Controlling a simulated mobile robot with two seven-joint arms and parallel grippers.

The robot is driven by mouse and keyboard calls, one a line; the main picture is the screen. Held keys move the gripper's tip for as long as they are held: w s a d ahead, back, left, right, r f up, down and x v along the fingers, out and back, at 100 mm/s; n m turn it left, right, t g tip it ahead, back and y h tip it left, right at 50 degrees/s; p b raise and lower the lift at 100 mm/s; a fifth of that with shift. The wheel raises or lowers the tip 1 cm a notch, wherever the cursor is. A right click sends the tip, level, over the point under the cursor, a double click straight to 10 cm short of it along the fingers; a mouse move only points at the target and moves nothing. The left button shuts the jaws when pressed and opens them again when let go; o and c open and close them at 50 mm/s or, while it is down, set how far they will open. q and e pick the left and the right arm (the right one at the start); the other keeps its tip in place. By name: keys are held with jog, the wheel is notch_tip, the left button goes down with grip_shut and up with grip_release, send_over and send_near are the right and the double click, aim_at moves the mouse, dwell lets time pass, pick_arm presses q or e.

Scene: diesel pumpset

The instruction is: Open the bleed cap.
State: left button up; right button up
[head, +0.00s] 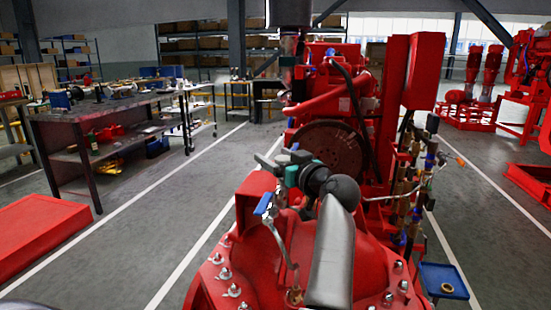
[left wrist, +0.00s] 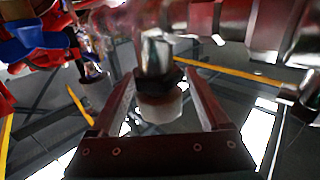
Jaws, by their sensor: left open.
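My left gripper (head: 268,163) reaches over the red pump casing (head: 257,250) in the head view, its grey fingers pointing left. In the left wrist view the left gripper (left wrist: 159,75) is open, its two dark fingers apart. A small fitting with a metal stem, dark collar and pale end (left wrist: 160,108) shows between the fingers. It looks like the bleed cap, but I cannot be sure, nor whether a finger touches it. I cannot make out the cap in the head view. A blue lever handle (head: 263,203) stands just below the gripper. My right gripper is not in view.
A red engine with a large flywheel (head: 328,150) stands behind the gripper. Thin pipes and valves (head: 428,165) rise at its right. A blue tray (head: 436,271) holding a brass ring sits lower right.

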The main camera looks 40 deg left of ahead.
pick_arm(q)
jog(key=shift+c, duration=0.2)
grip_shut()
dwell(0.4)
